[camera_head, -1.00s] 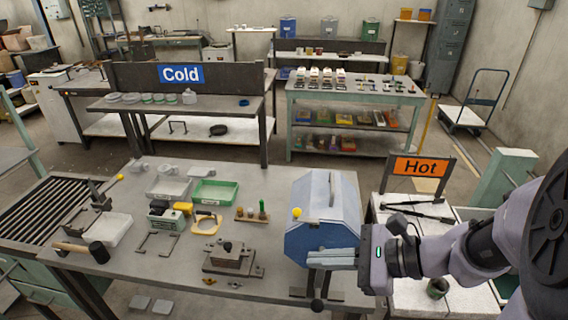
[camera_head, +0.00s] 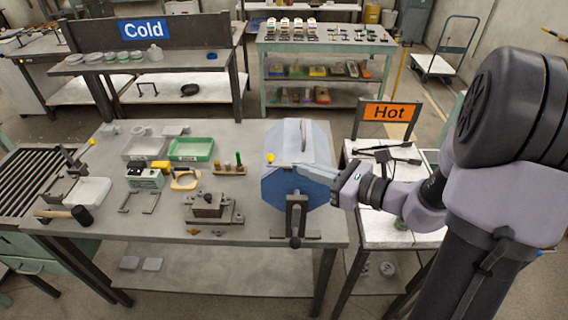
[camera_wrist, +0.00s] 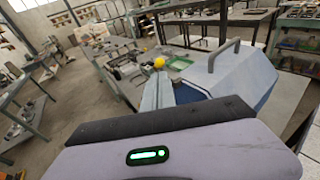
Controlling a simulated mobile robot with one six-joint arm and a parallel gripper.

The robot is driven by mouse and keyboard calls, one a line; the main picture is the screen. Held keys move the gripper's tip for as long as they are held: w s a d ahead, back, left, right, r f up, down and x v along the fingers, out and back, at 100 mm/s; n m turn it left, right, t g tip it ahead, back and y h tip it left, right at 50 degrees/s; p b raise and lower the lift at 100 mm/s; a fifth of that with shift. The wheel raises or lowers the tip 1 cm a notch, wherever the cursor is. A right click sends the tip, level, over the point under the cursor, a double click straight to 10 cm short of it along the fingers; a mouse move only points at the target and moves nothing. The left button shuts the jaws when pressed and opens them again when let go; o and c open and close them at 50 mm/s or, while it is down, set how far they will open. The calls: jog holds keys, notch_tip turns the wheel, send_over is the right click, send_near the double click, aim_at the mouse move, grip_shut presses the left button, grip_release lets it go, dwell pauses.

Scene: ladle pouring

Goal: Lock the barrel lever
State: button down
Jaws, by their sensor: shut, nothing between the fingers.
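The blue octagonal barrel (camera_head: 312,142) sits on a dark stand at the right end of the workbench (camera_head: 130,215). A yellow ball knob (camera_head: 270,157) shows at its left front face; I take it for the end of the barrel lever. My gripper (camera_head: 303,171) reaches in from the right, its shut fingers in front of the barrel, pointing left toward the knob with a gap between. The wrist view shows the fingers (camera_wrist: 166,92) beside the barrel (camera_wrist: 232,82), with the yellow knob (camera_wrist: 159,62) beyond the tips. The lever's shaft is not clear.
A "Hot" sign (camera_head: 388,112) and white-topped table stand right of the bench. Green tray (camera_head: 190,149), mallet (camera_head: 75,214) and a clamp-like fixture (camera_head: 208,208) lie left of the barrel. A dark handle (camera_head: 296,220) hangs at the barrel's front.

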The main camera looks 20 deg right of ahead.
aim_at(285, 162)
jog(key=x, duration=0.7)
jog(key=shift+b, duration=0.45)
